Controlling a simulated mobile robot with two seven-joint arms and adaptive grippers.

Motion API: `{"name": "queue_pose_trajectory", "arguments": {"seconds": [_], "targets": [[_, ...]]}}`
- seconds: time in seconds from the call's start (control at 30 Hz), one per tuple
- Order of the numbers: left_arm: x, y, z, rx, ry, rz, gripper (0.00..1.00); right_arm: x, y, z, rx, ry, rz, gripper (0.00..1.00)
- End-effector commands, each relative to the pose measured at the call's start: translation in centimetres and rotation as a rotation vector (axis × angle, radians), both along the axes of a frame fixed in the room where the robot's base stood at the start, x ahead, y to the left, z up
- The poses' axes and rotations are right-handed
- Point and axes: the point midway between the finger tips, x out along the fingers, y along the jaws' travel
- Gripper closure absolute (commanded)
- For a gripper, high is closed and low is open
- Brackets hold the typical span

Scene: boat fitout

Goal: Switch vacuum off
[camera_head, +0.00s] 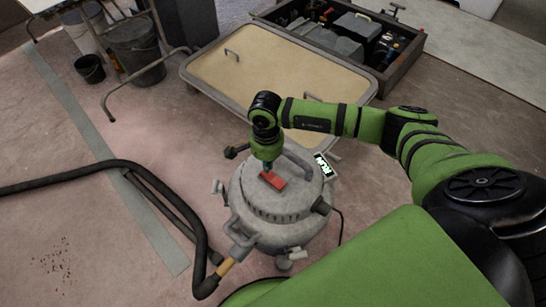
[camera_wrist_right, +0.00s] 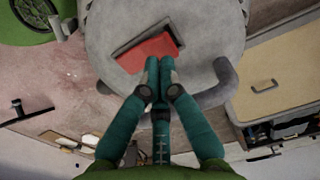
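The grey round vacuum (camera_head: 277,205) stands on the floor in the middle of the head view. A red switch (camera_head: 273,180) sits on its top, tilted in a dark recess. The switch also shows in the right wrist view (camera_wrist_right: 150,57) on the vacuum's grey lid (camera_wrist_right: 105,45). My right gripper (camera_wrist_right: 158,62) has its teal fingers together at the switch's lower edge, with nothing visible between them. Whether the fingertips touch the switch is hard to tell. In the head view the right gripper (camera_head: 267,166) points down just above the switch. My left gripper is not visible.
A black hose (camera_head: 120,165) runs from the left to the vacuum's front. Behind the vacuum is a low cart with a tan top (camera_head: 270,70), and an open tool crate (camera_head: 400,70) lies beyond. Buckets (camera_head: 135,50) stand at the upper left. The floor at left is mostly clear.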

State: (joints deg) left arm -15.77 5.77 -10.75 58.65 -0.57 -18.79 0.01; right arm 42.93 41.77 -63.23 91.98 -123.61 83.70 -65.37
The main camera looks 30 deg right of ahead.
Motion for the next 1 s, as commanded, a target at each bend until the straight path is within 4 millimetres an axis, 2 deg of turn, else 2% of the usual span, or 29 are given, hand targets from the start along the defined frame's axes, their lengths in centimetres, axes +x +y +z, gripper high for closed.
{"name": "queue_pose_trajectory", "arguments": {"seconds": [1.0], "targets": [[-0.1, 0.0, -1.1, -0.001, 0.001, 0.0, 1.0, 0.0, 0.0, -1.2, 0.0, 0.0, 0.0, 1.0]]}}
